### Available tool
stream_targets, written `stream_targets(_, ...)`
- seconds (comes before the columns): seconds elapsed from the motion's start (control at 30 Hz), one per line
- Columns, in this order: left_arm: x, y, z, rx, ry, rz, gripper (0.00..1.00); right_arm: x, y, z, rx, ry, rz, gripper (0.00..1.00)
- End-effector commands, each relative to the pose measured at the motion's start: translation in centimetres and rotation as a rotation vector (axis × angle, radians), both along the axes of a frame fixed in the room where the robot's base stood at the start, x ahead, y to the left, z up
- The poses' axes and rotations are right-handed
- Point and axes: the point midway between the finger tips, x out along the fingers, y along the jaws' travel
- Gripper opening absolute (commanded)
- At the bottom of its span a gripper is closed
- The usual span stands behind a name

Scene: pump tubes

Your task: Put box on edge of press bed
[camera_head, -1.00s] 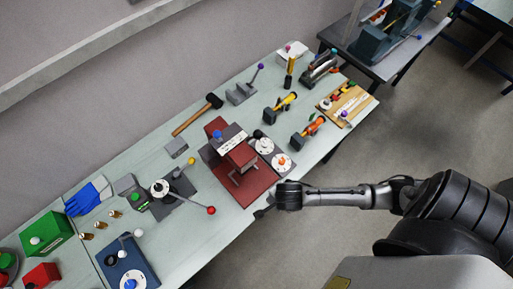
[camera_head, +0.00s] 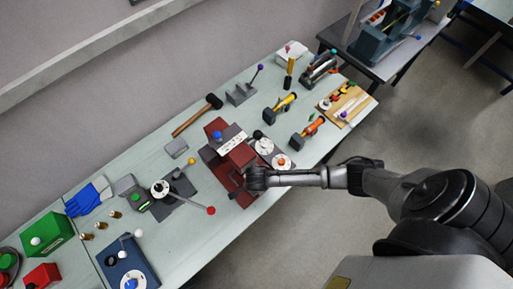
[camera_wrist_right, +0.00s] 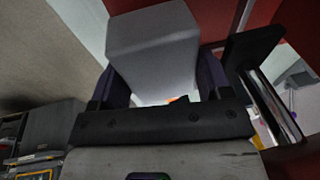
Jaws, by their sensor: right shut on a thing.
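My right gripper (camera_head: 238,191) is at the front edge of this red base in the head view. In the right wrist view a plain light grey box (camera_wrist_right: 153,50) sits between the two dark fingers of my right gripper (camera_wrist_right: 158,84), which is shut on it. Red surface shows behind the box there. In the head view the box is mostly hidden by my wrist, so I cannot tell whether it touches the press bed.
A small grey block (camera_head: 177,148) and a hammer (camera_head: 197,116) lie behind.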

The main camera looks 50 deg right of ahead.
Motion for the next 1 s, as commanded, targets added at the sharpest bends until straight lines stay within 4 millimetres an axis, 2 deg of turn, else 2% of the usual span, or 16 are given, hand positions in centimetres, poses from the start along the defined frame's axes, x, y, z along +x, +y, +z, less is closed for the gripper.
stream_targets(0.1,0.0,-0.2,0.1,-0.005,0.0,0.004,0.43,0.0,0.0,-1.6,-0.001,0.0,0.001,0.24)
stream_targets(0.23,0.0,-0.2,0.1,-0.007,0.0,0.004,0.43,0.0,0.0,-2.6,-0.001,-0.001,0.0,0.24)
stream_targets(0.6,0.0,0.0,0.0,0.001,0.0,-0.001,0.43,0.0,0.0,-3.0,0.0,-0.001,0.0,0.24)
stream_targets(0.63,0.0,0.1,0.0,0.002,0.0,-0.002,0.43,-0.1,0.0,-3.0,0.0,0.0,0.0,0.72)
stream_targets(0.77,0.0,0.2,0.0,0.007,0.0,-0.004,0.43,0.0,0.0,-3.0,0.0,0.0,0.001,0.83)
stream_targets(1.0,0.0,0.2,0.1,0.008,0.0,-0.005,0.43,0.0,0.0,-2.8,-0.001,-0.001,0.001,0.83)
